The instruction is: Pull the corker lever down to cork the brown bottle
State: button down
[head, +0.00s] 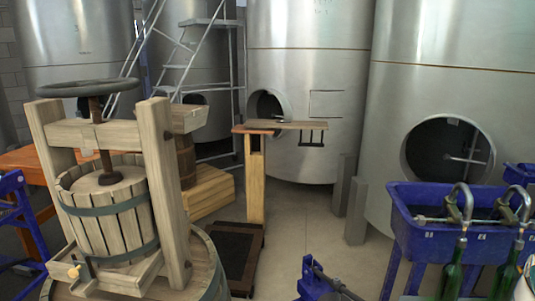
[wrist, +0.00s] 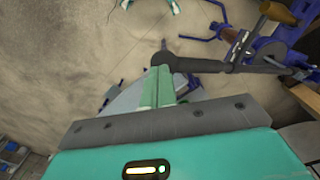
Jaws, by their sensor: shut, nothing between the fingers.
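In the wrist view my gripper (wrist: 158,80) points away from me with its two green fingers together and nothing between them. A dark grey lever (wrist: 225,66) crosses just beyond the fingertips, its rounded end close to them; I cannot tell whether they touch. The lever runs right to the blue corker frame (wrist: 268,50). A brown rounded piece (wrist: 278,12) shows at the top right; I cannot tell if it is the bottle or a handle. In the head view part of the blue corker (head: 318,282) shows at the bottom edge. My gripper is outside that view.
A wooden basket press (head: 108,215) stands on a barrel at the left. A blue filler trough (head: 440,232) with green bottles (head: 452,278) stands at the right. A wooden post stand (head: 255,185) and steel tanks (head: 310,90) are behind. The middle floor is clear.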

jog(key=shift+f, duration=0.15)
jog(key=shift+f, duration=1.1)
jog(key=shift+s+f, duration=0.1)
jog(key=shift+f, duration=0.05)
jog(key=shift+f, duration=0.1)
jog(key=shift+s+d+f, duration=0.1)
jog(key=shift+s+f, duration=0.1)
jog(key=shift+f, duration=0.45)
jog(key=shift+s+d+f, duration=0.1)
jog(key=shift+s+f, duration=0.05)
jog(key=shift+f, duration=0.45)
jog(key=shift+f, duration=0.1)
jog(key=shift+s+f, duration=0.2)
jog(key=shift+f, duration=1.05)
jog(key=shift+f, duration=0.1)
